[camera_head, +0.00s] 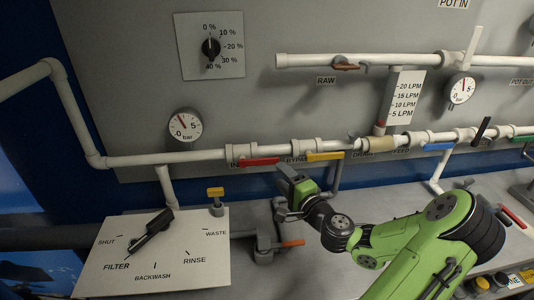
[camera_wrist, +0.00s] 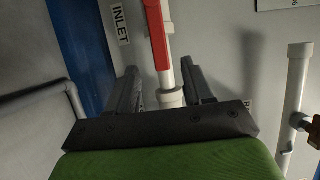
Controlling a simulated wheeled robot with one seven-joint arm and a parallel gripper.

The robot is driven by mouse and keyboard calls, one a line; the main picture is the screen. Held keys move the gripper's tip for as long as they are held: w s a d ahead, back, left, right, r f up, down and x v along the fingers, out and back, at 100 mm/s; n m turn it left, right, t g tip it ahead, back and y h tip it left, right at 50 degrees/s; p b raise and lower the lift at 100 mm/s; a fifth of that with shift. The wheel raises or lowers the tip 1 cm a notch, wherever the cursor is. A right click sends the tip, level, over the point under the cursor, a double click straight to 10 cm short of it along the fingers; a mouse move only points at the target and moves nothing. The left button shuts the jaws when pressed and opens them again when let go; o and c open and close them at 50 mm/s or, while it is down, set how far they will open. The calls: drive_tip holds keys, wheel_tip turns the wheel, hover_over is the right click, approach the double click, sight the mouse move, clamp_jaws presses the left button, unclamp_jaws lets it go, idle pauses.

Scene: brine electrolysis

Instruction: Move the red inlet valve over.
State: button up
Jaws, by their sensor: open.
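The red inlet valve handle (camera_head: 258,162) lies along the white pipe, left of the yellow bypass handle (camera_head: 324,156). In the wrist view the red handle (camera_wrist: 157,32) runs up and down at top centre, beside the INLET label (camera_wrist: 121,25). My gripper (camera_head: 288,178) is below and right of the red handle in the head view. In the wrist view my gripper (camera_wrist: 160,68) is open, with the pipe and the handle's lower end showing between its fingers. I see no contact with the handle; the depth between them is unclear.
A blue handle (camera_head: 438,146) sits farther right on the pipe. A small yellow-handled valve (camera_head: 216,194) and an orange-handled valve (camera_head: 291,243) stand below. The filter selector plate (camera_head: 190,265) is at lower left. A gauge (camera_head: 185,126) is above the pipe.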

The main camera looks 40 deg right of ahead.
sight(268, 163)
drive_tip(key=p+x, duration=0.3)
drive_tip(key=x, duration=0.4)
drive_tip(key=shift+w+r, duration=0.15)
drive_tip(key=shift+w, duration=0.25)
drive_tip(key=shift+w+d, duration=0.15)
drive_tip(key=shift+w, duration=0.4)
drive_tip(key=shift+f, duration=0.2)
clamp_jaws()
